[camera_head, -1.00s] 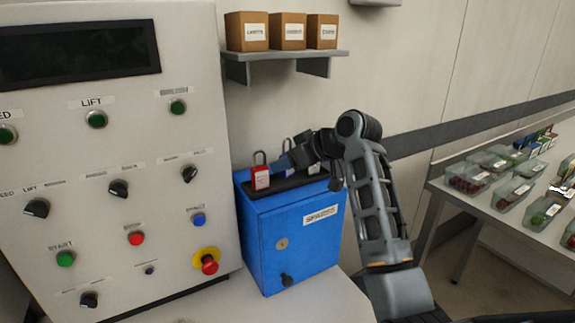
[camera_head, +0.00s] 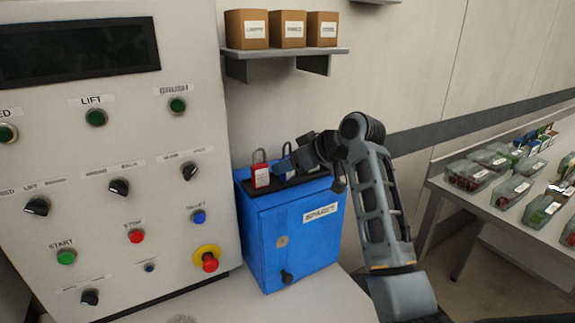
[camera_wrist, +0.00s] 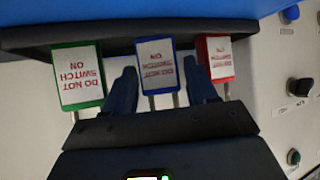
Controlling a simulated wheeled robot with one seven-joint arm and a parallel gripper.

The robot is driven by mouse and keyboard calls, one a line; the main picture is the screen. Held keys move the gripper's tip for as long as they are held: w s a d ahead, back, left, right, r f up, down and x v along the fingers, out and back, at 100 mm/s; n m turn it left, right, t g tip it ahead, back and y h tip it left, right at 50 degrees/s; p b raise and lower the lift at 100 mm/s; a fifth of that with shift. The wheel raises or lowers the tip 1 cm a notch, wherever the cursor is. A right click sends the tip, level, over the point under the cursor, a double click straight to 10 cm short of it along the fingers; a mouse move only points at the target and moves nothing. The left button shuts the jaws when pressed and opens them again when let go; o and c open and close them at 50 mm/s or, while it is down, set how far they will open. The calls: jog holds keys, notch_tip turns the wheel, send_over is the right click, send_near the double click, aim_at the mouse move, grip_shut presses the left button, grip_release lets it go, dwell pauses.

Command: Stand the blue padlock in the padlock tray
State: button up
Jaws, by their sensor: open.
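In the wrist view, which shows the scene upside down, the blue padlock (camera_wrist: 157,64) stands in the dark padlock tray (camera_wrist: 118,32) between a green padlock (camera_wrist: 78,76) and a red padlock (camera_wrist: 215,58). Its body meets the tray and its shackle points away from it. My gripper (camera_wrist: 162,90) is open, with one finger on each side of the blue padlock and visible gaps between.
The tray sits on a blue spares box (camera_head: 290,237). A control panel (camera_head: 115,215) with knobs and buttons stands close on the left. A shelf (camera_head: 285,53) with cartons is above. A table (camera_head: 480,205) with clear bins is at the right.

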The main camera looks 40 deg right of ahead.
jog(key=v, duration=1.1)
jog(key=shift+b, duration=0.35)
jog(key=shift+a, duration=0.1)
